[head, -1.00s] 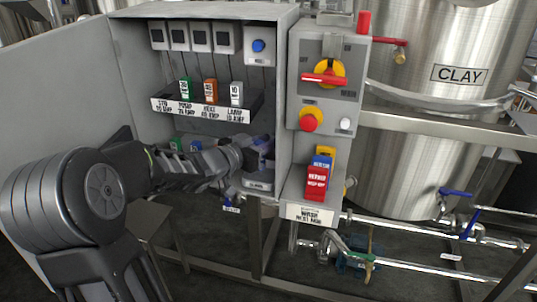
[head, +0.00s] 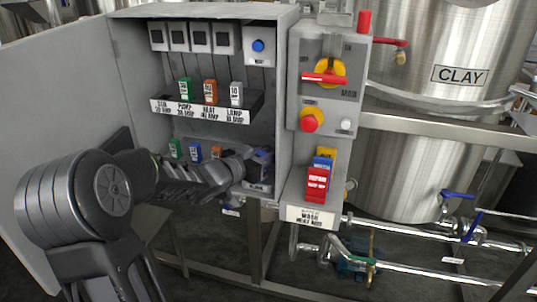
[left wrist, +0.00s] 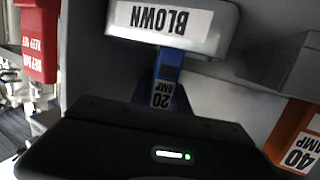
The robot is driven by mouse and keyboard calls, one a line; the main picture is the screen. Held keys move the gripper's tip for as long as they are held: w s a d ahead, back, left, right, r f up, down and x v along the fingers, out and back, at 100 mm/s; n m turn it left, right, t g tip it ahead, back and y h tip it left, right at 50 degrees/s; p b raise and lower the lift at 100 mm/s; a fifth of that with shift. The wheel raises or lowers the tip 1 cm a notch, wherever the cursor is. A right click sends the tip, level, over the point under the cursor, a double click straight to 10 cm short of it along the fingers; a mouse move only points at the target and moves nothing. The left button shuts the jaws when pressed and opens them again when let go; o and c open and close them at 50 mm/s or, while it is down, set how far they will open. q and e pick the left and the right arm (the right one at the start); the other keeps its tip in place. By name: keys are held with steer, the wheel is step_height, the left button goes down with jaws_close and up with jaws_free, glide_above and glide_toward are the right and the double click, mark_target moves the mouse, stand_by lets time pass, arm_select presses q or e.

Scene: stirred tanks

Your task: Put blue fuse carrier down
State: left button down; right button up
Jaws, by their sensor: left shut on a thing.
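The blue fuse carrier (left wrist: 168,68) with a 20 AMP label is in my left gripper (head: 246,166), at the lower right of the open cabinet. In the left wrist view, the picture is upside down; the dark gripper body covers one end of the carrier, and the other end meets the edge of the grey bin labelled BLOWN (left wrist: 172,22). The BLOWN bin (head: 257,187) also shows in the head view, just below the gripper. I cannot tell whether the carrier touches the bin's floor. The fingertips are mostly hidden.
An orange 40 AMP carrier (left wrist: 300,145) stands to one side. A labelled shelf (head: 205,112) above holds green, orange and white carriers. The cabinet's right wall (head: 284,110) is close to the gripper. A red tag (head: 317,185) hangs on the panel outside.

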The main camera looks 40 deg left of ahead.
arm_select(q)
steer(key=shift+f, duration=0.15)
steer(key=c, duration=1.5)
jaws_free()
steer(key=shift+c, duration=0.2)
steer(key=shift+r, duration=0.3)
steer(key=s+r+p, duration=0.2)
steer(key=s, duration=0.9)
steer(key=shift+s+a, duration=0.35)
steer(key=shift+s, duration=0.05)
